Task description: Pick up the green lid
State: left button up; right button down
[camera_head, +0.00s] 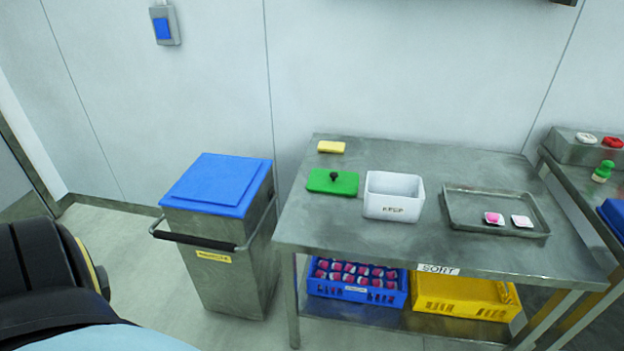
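The green lid (341,182) lies flat on the left part of the steel table (330,223). It is rectangular with a dark knob on top. A white open box (394,208) marked KEEP stands just to its right, very close to it. Neither of my grippers shows in the head view, so their state is hidden. A dark rounded part at the lower left seems to be mine.
A yellow block (331,146) lies behind the lid. A tray (468,222) with two small items is on the right. Below are a blue crate (352,292) and a yellow crate (463,296). A blue-lidded bin (218,184) stands left. The table's front is clear.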

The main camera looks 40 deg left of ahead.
aim_at(338, 182)
jog(key=u, duration=0.95)
jog(key=i, duration=0.2)
jog(key=u, duration=0.05)
